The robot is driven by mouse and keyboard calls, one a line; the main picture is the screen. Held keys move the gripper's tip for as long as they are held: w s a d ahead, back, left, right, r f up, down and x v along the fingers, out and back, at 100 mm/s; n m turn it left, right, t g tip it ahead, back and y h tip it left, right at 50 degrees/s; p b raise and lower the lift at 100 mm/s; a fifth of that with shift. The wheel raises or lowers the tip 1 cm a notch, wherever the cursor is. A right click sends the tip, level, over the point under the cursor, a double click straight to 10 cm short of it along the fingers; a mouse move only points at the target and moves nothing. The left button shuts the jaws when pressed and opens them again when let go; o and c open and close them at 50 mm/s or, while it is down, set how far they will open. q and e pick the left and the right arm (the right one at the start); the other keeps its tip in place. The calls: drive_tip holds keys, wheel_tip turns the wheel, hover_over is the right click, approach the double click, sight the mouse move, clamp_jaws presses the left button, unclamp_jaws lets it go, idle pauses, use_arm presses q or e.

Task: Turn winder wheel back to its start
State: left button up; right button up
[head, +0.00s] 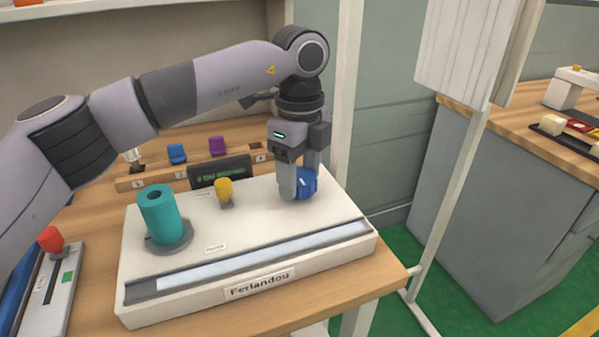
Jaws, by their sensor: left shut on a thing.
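The winder is a white box (235,237) with a label on its front, standing on a wooden table. A blue wheel (307,184) with a white mark sits at the right end of its top. My left gripper (297,190) comes down from above and is shut on the blue wheel; its fingers hide part of the wheel. A teal cylinder (162,217) stands upright on a grey disc at the left of the box top. A small yellow knob (224,187) stands between the cylinder and the wheel. My right gripper is not in view.
A wooden rack (150,181) with blue and purple pieces and a dark display (219,171) stand behind the box. A device with a red knob (50,239) lies at the left. A white post (455,190) and grey cabinet (500,200) stand at the right.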

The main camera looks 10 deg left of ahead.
sight(299, 176)
use_arm(q)
drive_tip(key=shift+r+n, duration=0.1)
drive_tip(key=shift+n, duration=0.2)
drive_tip(key=o, duration=1.1)
drive_tip(key=shift+c, duration=0.2)
drive_tip(key=shift+r, duration=3.55)
